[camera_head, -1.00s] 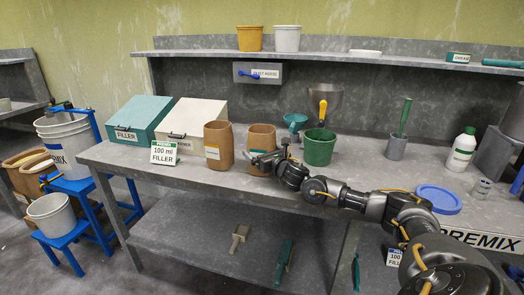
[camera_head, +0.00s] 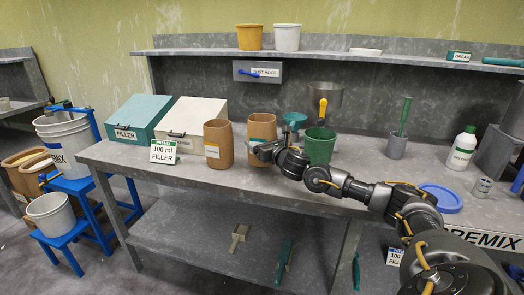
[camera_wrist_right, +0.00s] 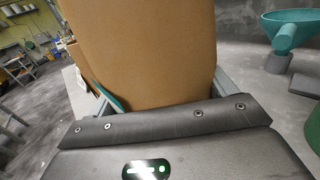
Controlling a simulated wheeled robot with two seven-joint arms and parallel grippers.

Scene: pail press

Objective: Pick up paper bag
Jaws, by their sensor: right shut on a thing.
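Two brown paper bags stand out on the bench in the head view. The left paper bag (camera_head: 218,146) stands upright with a label on its front. The right paper bag (camera_head: 262,127) is in my right gripper (camera_head: 259,151), which is shut on it and holds it upright, seemingly a little above the bench. In the right wrist view the bag's brown wall (camera_wrist_right: 145,50) fills the space between the fingers. My left gripper is not in view.
A green pail (camera_head: 319,146) stands close right of my wrist, with a teal funnel (camera_head: 295,120) behind. A filler sign (camera_head: 163,151) and two lidded boxes, teal (camera_head: 139,113) and cream (camera_head: 196,113), are to the left. A blue lid (camera_head: 441,198) lies right, near my arm.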

